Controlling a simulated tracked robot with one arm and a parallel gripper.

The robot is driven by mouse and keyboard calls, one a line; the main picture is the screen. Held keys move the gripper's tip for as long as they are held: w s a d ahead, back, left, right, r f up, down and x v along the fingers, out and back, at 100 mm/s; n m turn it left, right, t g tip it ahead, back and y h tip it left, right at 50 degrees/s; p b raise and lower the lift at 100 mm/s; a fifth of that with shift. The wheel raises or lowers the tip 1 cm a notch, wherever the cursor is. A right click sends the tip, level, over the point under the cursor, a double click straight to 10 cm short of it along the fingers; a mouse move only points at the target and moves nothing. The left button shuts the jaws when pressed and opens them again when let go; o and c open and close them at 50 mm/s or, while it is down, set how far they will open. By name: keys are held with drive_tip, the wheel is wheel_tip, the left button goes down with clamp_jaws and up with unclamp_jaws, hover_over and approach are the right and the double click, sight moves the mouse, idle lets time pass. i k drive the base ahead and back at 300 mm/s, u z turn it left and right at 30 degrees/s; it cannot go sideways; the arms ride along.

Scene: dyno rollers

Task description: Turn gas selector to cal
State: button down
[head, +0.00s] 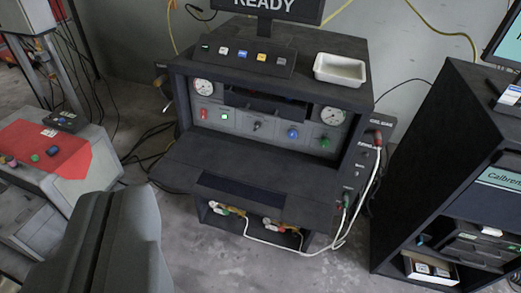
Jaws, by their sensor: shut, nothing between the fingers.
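A dark console stands ahead, and its light front panel (272,132) carries several controls between two round gauges. A small dark selector knob (257,126) with a pale pointer sits near the middle of the panel. It looks like the gas selector, but its labels and setting are too small to read. My gripper (122,195) shows as a grey shape at the lower left. It is shut and empty, well apart from the console and left of the knob.
A dark shelf (284,185) juts out below the panel. A white tray (340,69) and a button box (244,58) sit on top. White cables hang at the console's right side. A cabinet (425,160) stands right, a red-topped unit (60,150) left. Bare floor lies in front.

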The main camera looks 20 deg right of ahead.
sight(257, 125)
drive_tip(key=z, duration=0.2)
drive_tip(key=i, duration=1.4)
drive_tip(key=u, duration=0.7)
